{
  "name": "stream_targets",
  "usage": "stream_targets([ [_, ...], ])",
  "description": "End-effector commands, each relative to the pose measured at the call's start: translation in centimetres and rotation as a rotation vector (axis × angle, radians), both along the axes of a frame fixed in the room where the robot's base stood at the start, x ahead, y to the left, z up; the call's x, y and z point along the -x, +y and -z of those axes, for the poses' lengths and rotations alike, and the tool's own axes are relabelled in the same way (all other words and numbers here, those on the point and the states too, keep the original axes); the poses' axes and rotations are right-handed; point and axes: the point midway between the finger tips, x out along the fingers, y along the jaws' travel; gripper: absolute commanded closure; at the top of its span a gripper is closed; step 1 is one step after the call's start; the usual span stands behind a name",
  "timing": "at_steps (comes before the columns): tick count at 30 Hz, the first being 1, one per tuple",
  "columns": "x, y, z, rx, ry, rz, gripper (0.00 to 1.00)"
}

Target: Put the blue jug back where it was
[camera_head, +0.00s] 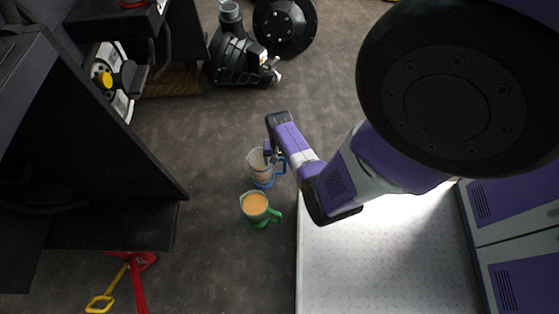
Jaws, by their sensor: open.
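The blue jug (262,169) is a clear measuring jug with a blue base and a blue handle on its right side. It stands upright left of the white platform, seen from above. My gripper (272,150) is open at the jug's upper right rim, and its purple and black end hides part of the rim and handle. I cannot tell whether a finger touches the jug. A green jug (256,205) with orange-brown contents stands just below the blue jug in the picture, its green handle to the lower right.
A white textured platform (380,262) lies at the lower right. A black shelf unit (100,215) fills the left side. A black engine part (237,55) and a round black disc (286,25) lie on the floor at the top. A red and yellow tool (125,278) is at lower left.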

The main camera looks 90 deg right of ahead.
Motion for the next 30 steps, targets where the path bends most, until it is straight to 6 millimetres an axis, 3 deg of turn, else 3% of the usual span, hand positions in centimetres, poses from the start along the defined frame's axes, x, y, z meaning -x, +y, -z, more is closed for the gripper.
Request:
stream_targets([
  [5, 0.0, 0.0, -1.8, 0.000, 0.000, -0.001, 0.22],
  [18, 0.0, 0.1, -10.3, 0.001, 0.000, -0.001, 0.22],
  [24, 0.0, 0.1, -12.0, 0.001, 0.000, -0.001, 0.22],
  [30, 0.7, 0.8, -12.0, 0.089, 0.000, -0.097, 0.22],
])
